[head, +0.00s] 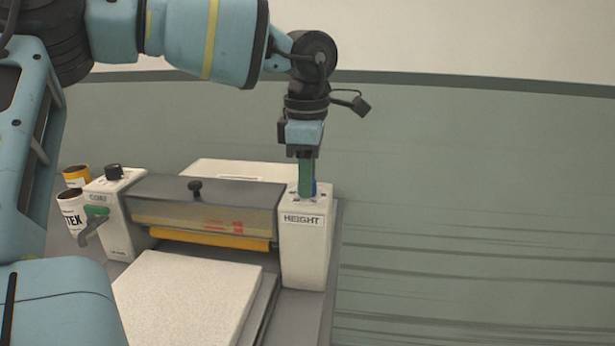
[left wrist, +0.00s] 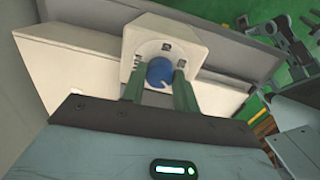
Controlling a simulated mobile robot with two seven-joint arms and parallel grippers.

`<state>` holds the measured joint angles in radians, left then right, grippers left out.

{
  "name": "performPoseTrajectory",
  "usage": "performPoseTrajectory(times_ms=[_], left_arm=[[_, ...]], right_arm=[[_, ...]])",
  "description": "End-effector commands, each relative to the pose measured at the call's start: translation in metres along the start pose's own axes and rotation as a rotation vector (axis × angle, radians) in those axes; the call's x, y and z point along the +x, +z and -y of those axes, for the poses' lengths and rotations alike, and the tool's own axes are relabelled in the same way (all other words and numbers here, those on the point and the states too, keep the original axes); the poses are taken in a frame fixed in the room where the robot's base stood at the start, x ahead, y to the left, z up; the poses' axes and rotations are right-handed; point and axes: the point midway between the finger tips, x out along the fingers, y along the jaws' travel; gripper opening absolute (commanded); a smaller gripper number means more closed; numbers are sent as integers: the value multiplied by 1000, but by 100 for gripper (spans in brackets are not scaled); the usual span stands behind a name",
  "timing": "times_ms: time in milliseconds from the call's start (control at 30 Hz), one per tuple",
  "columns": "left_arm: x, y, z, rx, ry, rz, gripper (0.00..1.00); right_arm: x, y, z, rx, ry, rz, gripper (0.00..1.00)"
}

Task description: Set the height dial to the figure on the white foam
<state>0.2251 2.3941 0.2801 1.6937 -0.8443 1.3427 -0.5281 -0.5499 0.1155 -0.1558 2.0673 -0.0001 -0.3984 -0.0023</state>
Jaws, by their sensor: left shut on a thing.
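The height dial is a blue knob (left wrist: 159,72) on top of the white post marked HEIGHT (head: 304,250). In the head view only a sliver of blue shows behind my left gripper (head: 306,190), which points straight down onto the post. In the left wrist view my left gripper (left wrist: 160,88) has its two green fingers on either side of the blue knob, shut on it. Small dark marks ring the knob, too small to read. The white foam (head: 190,300) lies flat in front of the roller; no figure is readable on it. My right gripper is not in view.
The machine has a yellow roller (head: 210,238) under a grey cover (head: 205,192). A second white post marked COAT (head: 115,215) has a black knob and a green-handled crank. Two cans (head: 72,208) stand at the far left. A green wall lies behind.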

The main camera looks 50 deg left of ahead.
Motion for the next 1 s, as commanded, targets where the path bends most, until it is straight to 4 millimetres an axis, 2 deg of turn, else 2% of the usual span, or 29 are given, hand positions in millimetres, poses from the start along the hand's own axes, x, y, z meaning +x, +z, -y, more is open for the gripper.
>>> performPoseTrajectory(times_ms=[533,567,700,1000], left_arm=[[-1,0,0,-26,2,0,7],[-1,0,0,-26,2,0,31],[-1,0,0,-26,2,0,50],[-1,0,0,-26,1,-1,52]], right_arm=[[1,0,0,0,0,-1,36],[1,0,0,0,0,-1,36],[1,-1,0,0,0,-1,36],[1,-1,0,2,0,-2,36]])
